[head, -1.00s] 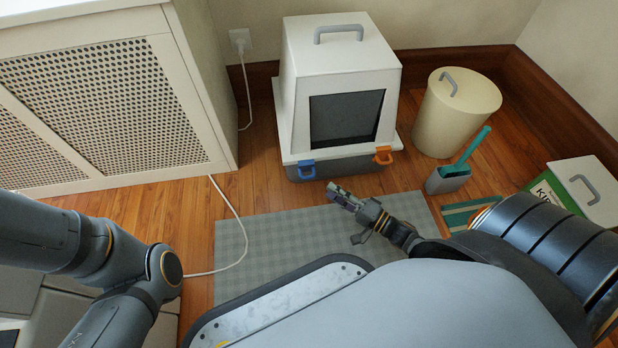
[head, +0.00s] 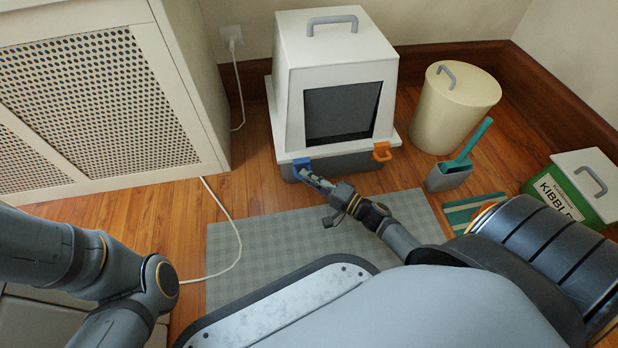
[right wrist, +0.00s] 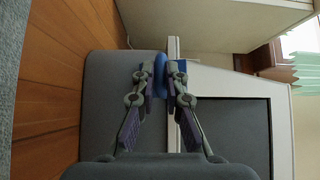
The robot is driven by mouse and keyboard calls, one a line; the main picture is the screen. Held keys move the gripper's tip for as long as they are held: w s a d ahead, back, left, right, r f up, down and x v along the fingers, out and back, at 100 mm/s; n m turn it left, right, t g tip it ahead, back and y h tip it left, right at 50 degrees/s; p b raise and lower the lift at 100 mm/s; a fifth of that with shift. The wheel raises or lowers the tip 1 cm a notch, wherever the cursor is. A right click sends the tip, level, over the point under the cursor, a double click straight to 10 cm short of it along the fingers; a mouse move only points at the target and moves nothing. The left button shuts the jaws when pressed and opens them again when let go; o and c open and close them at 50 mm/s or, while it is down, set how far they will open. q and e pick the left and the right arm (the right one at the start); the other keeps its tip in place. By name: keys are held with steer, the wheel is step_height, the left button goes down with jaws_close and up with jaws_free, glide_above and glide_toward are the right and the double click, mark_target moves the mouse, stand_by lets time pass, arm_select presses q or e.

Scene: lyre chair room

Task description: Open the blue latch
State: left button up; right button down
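The blue latch (head: 301,163) is on the left of the front rim of a white-and-grey litter box (head: 340,62). My right gripper (head: 309,176) is at the latch, its fingertips hiding part of it. In the right wrist view, the blue latch (right wrist: 160,73) shows between the two fingertips of the right gripper (right wrist: 160,84), with a little more blue beside the right-hand finger. The gap is narrow and mostly filled with blue; I cannot tell whether the fingers press on it. My left arm shows at the left, but its gripper is out of view.
An orange latch (head: 382,151) is on the right of the same rim. A cream bin (head: 452,112), a scoop in a grey holder (head: 449,178) and a kibble box (head: 572,188) stand to the right. A grey mat (head: 250,240) lies in front; a white cable (head: 236,232) crosses the floor.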

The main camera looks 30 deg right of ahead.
steer(key=shift+f, duration=0.1)
steer(key=shift+s+f+n+t+y, duration=0.1)
steer(key=shift+f+n+t+y, duration=0.25)
steer(key=shift+n, duration=0.2)
steer(key=shift+s+f+n+t+y, duration=0.1)
steer(key=shift+f+n+t+y, duration=0.15)
steer(key=shift+n+t, duration=0.25)
steer(key=c, duration=1.4)
jaws_free()
steer(key=v, duration=0.7)
steer(key=shift+s+d, duration=0.1)
steer(key=shift+s, duration=0.1)
steer(key=shift+c, duration=0.3)
